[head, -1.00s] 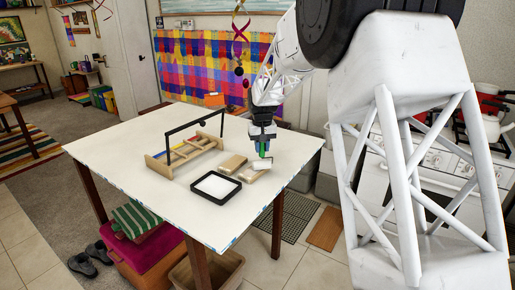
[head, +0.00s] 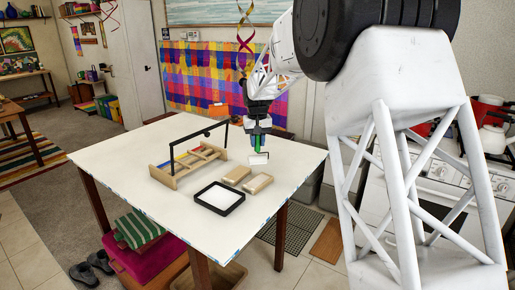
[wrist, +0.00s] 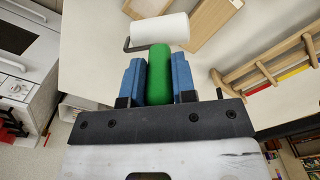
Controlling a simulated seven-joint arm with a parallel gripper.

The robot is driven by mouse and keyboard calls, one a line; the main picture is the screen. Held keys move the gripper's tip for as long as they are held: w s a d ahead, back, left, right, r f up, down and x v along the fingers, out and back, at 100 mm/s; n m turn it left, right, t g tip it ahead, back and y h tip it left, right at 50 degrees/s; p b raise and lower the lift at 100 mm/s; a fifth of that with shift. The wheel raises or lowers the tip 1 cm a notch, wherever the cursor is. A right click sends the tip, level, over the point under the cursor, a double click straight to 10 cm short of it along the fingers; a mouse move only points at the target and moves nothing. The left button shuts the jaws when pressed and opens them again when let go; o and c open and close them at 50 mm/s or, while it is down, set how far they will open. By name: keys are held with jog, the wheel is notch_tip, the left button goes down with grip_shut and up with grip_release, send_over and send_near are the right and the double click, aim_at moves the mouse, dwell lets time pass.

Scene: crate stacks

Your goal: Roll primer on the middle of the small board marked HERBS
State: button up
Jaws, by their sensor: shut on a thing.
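My gripper (head: 258,137) is shut on the green handle (wrist: 160,72) of a paint roller. The roller's white sleeve (head: 258,158) hangs over the table behind the two small boards, apart from them; it also shows in the wrist view (wrist: 160,29). One small tan board (head: 258,184) lies on the right and another (head: 237,174) lies just left of it. I cannot read any marking, so I cannot tell which is HERBS. A black-rimmed tray (head: 204,204) with white inside lies in front of the boards.
A wooden carrier (head: 162,178) with a black raised handle and coloured pieces stands left of the boards on the white table (head: 125,165). The table's left part and back right corner are clear. A white stove (head: 432,175) stands beyond the right edge.

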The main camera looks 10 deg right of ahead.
jog(key=shift+r, duration=1.05)
jog(key=shift+a, duration=0.15)
jog(key=shift+s+a, duration=1.35)
jog(key=shift+a, duration=0.1)
jog(key=shift+f, duration=0.1)
